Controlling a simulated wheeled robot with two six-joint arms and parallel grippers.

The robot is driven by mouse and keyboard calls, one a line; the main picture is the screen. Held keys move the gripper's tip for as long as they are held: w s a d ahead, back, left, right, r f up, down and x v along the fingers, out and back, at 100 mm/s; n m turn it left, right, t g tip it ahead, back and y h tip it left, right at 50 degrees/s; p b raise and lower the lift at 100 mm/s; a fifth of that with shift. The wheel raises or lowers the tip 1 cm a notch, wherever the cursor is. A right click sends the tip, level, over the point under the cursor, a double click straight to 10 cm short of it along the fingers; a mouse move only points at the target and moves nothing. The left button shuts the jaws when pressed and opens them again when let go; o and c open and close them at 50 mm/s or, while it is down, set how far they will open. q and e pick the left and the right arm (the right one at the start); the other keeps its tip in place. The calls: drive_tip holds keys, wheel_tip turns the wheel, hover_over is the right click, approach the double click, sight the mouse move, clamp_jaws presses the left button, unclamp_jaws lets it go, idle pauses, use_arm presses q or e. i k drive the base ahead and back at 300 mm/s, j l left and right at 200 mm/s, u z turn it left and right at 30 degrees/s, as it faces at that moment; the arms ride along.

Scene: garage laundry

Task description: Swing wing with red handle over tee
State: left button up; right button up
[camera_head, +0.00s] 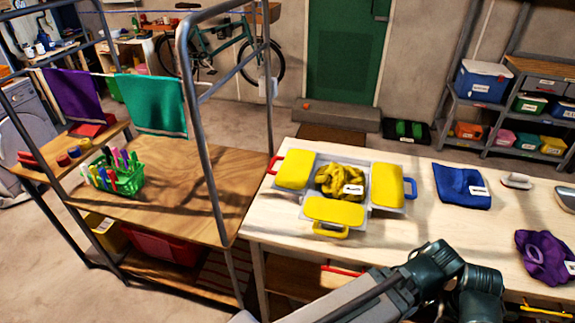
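A grey folding board (318,163) lies on the light wooden table. The yellow tee (340,175) is crumpled on its middle panel and carries a white label. The wing with the red handle (276,164) is the left one. It lies open flat beside the tee with a yellow pad (296,170) on it. The right wing (387,186) has a blue handle (411,188), and the front wing (334,212) has a yellow handle (330,232); both lie open. One of my arms crosses the bottom right, in front of the table, but neither gripper shows.
A blue folded cloth (462,186), an iron-like object (516,181) and a purple cloth (543,257) lie to the right on the table. A metal rack (205,130) stands close at left, holding a green basket (115,175) of pegs.

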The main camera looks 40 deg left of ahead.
sight(292, 175)
drive_tip(key=u, duration=1.45)
drive_tip(key=i+j+z, duration=0.2)
drive_tip(key=z, duration=0.25)
